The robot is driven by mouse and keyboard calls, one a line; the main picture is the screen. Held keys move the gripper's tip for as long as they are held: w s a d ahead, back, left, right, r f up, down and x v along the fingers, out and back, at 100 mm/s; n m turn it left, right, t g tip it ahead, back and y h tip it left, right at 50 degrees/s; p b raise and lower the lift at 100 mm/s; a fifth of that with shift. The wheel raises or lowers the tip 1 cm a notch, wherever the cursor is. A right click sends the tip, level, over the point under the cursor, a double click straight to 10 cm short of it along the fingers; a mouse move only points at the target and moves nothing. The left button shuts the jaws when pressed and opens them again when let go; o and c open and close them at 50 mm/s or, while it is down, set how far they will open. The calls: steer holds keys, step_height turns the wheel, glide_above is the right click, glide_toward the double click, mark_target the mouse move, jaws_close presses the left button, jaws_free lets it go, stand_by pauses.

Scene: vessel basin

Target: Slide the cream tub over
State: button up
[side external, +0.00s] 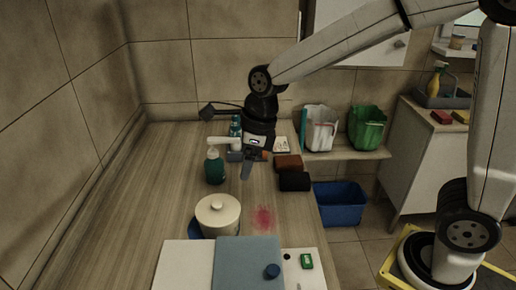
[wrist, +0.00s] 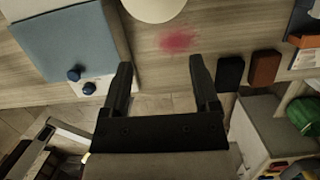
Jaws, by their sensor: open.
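The cream tub (side external: 218,214) is round, with a lid and a small knob. It stands upright on the counter, with something dark blue showing under or beside its left edge. In the wrist view the tub (wrist: 155,8) is cut off by the top edge, beyond my fingertips. My gripper (side external: 247,171) hangs above the counter, behind the tub and a little to its right in the side view. In the wrist view my gripper (wrist: 160,64) is open, with nothing between its fingers and apart from the tub.
A pink stain (side external: 263,218) lies right of the tub. A blue-grey board (side external: 247,262) with a blue knob (side external: 271,271) lies in front. A green pump bottle (side external: 214,167) stands behind. Black (side external: 294,181) and brown (side external: 288,163) blocks sit near the counter's right edge.

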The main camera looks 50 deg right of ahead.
mark_target(218, 203)
steer(key=shift+w+a+f+n+g+y, duration=0.35)
steer(key=shift+w+f+n, duration=0.4)
steer(key=shift+n, duration=0.8)
steer(key=shift+w+a+f+n+g+y, duration=0.3)
steer(key=shift+w+f+n+y, duration=0.4)
steer(key=shift+n, duration=0.8)
steer(key=shift+w+a+f+n+g+y, duration=0.25)
steer(key=shift+w+f+n, duration=0.5)
steer(key=shift+n, duration=0.8)
steer(key=shift+w+r, duration=0.15)
steer(key=shift+r, duration=0.05)
steer(key=shift+a+f, duration=0.1)
steer(key=shift+f, duration=0.05)
steer(key=shift+x, duration=3.75)
jaws_close()
steer(key=shift+f, duration=0.1)
